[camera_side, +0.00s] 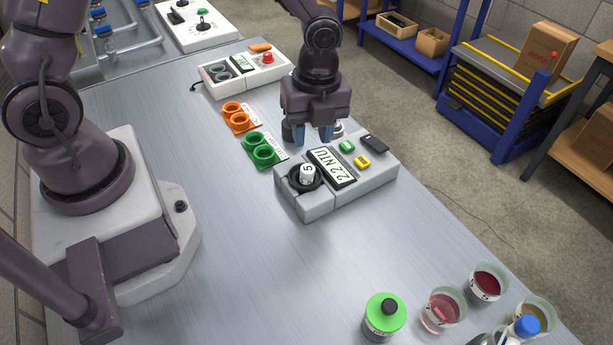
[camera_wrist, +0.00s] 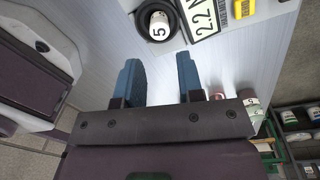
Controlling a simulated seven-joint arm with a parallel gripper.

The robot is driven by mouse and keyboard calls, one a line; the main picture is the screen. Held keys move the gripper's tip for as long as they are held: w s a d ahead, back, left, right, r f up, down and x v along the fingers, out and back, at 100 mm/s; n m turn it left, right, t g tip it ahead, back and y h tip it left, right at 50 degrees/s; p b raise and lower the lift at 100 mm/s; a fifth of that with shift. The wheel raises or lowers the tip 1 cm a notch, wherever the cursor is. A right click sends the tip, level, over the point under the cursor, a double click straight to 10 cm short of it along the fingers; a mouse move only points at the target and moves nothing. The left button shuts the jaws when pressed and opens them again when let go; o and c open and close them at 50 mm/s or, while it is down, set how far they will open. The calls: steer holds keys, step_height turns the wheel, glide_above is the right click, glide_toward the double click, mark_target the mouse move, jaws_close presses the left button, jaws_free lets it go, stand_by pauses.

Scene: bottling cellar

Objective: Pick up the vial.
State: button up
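The vial (camera_side: 306,174) shows as a white top marked 5. It stands in the round black well of a grey turbidity meter (camera_side: 371,183) whose display reads 2.2 NTU; its lower part is hidden in the well. In the wrist view the vial (camera_wrist: 159,27) lies beyond my fingertips, roughly in line with the gap between them. My gripper (camera_side: 312,135) hangs behind the vial in the side view, near the meter's far edge. In the wrist view my gripper (camera_wrist: 160,76) shows two blue fingers apart, with nothing between them. It is open and not touching the vial.
Green holders (camera_side: 264,154) and orange holders (camera_side: 239,122) lie left of the meter. A control box (camera_side: 242,74) stands behind. A green-topped bottle (camera_side: 385,310) and several sample cups (camera_side: 443,309) stand at the front right. The bench (camera_side: 240,250) is clear in front of the meter.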

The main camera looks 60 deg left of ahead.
mark_target(308, 167)
steer(key=f, duration=0.7)
steer(key=shift+s+a+f, duration=0.1)
steer(key=shift+s+f, duration=0.2)
steer(key=shift+f, duration=0.1)
steer(key=c, duration=0.6)
